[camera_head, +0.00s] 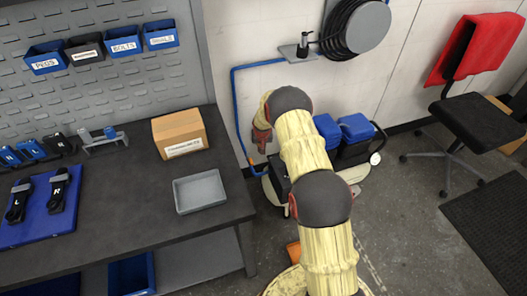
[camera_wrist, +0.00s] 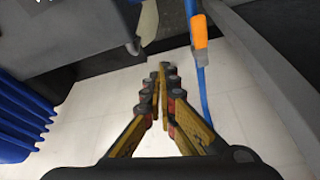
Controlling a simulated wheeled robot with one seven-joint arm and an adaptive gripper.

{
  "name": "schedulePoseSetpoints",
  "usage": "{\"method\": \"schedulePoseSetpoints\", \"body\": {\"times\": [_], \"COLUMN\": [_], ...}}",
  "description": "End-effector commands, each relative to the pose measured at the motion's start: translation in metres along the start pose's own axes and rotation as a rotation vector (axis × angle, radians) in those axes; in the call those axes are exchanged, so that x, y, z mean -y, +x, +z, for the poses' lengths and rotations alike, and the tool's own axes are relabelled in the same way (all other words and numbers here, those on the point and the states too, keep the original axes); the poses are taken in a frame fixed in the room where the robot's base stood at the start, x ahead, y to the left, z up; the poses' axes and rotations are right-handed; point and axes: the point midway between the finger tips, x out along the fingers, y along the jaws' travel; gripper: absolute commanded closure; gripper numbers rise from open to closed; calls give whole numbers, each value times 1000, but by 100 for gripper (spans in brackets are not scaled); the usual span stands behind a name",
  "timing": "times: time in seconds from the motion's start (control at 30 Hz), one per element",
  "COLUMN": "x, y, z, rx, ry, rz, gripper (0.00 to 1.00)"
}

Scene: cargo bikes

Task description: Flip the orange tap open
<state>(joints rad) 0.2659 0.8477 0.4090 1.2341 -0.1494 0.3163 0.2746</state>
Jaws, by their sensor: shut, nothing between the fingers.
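The orange tap (camera_wrist: 200,32) sits on a blue pipe (camera_wrist: 203,80) in the upper right of the wrist view. In the head view the tap shows as a small orange spot (camera_head: 250,161) low on the blue wall pipe (camera_head: 234,100). My gripper (camera_wrist: 164,70) is shut and empty, its fingertips together. In the wrist view the fingertips are left of the tap and lower in the picture, apart from it. In the head view my arm reaches toward the wall and its end is partly hidden.
The dark workbench (camera_head: 110,215) holds a cardboard box (camera_head: 180,132) and a grey tray (camera_head: 200,191) left of my arm. Blue containers (camera_head: 342,130) stand behind my arm by the wall. A black chair (camera_head: 484,105) is at right. The floor between is clear.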

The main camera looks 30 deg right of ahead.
Motion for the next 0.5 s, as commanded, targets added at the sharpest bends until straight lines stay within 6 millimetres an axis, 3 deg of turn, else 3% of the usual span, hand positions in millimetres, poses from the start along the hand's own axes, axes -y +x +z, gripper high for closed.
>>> {"method": "schedulePoseSetpoints", "body": {"times": [0.2,0.5], "x": [11,18], "y": [-38,-55], "z": [-8,-12], "rx": [3,5], "ry": [1,2], "rz": [1,2], "gripper": [100,100]}}
